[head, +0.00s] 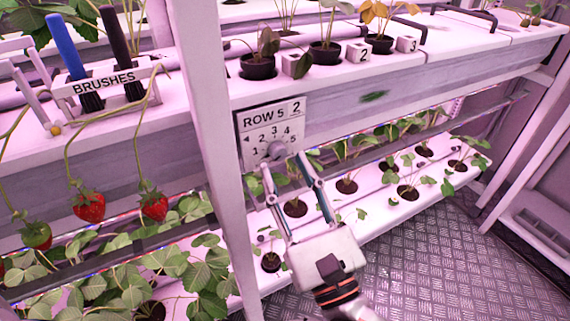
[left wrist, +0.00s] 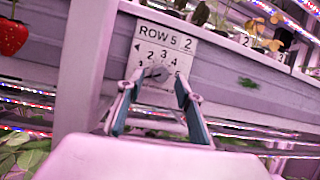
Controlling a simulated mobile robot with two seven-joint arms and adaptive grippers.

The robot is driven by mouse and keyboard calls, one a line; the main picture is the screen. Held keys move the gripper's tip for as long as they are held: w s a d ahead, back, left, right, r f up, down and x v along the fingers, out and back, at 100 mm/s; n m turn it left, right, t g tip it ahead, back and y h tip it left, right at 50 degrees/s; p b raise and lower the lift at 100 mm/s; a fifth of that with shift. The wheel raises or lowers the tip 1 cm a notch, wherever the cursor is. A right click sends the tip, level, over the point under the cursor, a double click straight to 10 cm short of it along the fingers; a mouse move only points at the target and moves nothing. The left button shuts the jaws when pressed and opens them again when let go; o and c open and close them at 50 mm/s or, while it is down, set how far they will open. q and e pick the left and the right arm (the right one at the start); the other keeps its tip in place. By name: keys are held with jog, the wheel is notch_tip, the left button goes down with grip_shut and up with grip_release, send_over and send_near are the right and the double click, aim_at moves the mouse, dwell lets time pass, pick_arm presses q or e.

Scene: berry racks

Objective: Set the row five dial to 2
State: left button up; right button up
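The row five dial is a grey knob (head: 277,150) on a white plate (head: 262,118) marked "ROW 5" with a boxed "2" and numbers in an arc around the knob. The plate is fixed to the front of the upper rack. My left gripper (head: 282,162) is open, its two fingertips on either side of the knob. In the left wrist view the knob (left wrist: 157,73) sits between the fingertips (left wrist: 159,82), with a gap showing on both sides. I cannot tell which number the knob points to. My right gripper is not in view.
A white post (head: 205,130) stands just left of the plate. A brushes holder (head: 105,88) sits on the left shelf, with strawberries (head: 88,206) hanging below. A lower planter (head: 375,215) with seedlings runs behind my gripper. Metal floor (head: 440,270) is clear at right.

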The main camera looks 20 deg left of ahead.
pick_arm(q)
jog(key=shift+x, duration=0.85)
grip_shut()
